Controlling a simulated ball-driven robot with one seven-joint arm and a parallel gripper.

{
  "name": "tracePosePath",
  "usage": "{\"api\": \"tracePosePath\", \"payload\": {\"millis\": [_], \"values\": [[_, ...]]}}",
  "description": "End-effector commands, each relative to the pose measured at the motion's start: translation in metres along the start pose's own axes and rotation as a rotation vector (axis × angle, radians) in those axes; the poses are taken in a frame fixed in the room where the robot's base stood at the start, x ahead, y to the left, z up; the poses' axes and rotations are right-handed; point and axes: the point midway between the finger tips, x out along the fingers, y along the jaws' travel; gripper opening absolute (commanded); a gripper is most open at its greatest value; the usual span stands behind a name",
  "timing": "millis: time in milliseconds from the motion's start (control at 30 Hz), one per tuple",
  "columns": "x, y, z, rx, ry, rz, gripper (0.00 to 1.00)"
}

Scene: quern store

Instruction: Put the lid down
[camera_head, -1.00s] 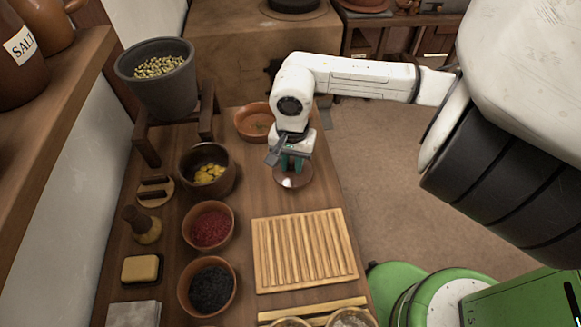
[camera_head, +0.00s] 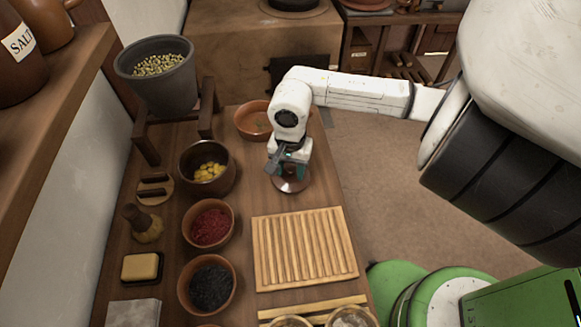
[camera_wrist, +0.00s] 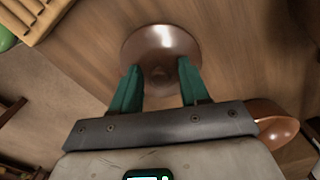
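The lid (camera_head: 291,184) is a round, shiny brown disc. It appears to lie flat on the wooden table, just beyond the slatted board. It also shows in the wrist view (camera_wrist: 160,36), with its small knob partly in shadow. My gripper (camera_head: 288,172) is directly over the lid, pointing down. In the wrist view its two green fingers (camera_wrist: 158,70) stand apart on either side of the knob, with a visible gap. The gripper looks open. In the head view the gripper hides part of the lid.
The slatted board (camera_head: 305,250) lies in front of the lid. A bowl of yellow pieces (camera_head: 193,185), a bowl of red grains (camera_head: 208,242) and a bowl of black grains (camera_head: 184,290) stand to the left. A shallow clay bowl (camera_head: 243,130) stands behind.

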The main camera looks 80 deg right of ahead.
Motion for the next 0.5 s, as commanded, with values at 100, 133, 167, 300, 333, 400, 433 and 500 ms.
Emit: {"api": "tracePosePath", "payload": {"millis": [100,133,167,300,333,400,433,500], "values": [[0.000,0.000,0.000,0.000,0.000,0.000,0.50],[0.000,0.000,0.000,0.000,0.000,0.000,0.50],[0.000,0.000,0.000,0.000,0.000,0.000,0.50],[-0.002,0.000,0.000,0.001,0.000,0.000,0.50],[-0.003,0.000,0.000,0.001,-0.001,0.000,0.50],[-0.006,0.000,-0.001,0.000,0.001,-0.001,0.50],[-0.009,0.000,-0.001,-0.001,0.003,-0.001,0.50],[-0.020,0.000,-0.002,-0.003,0.005,0.000,0.50]]}}
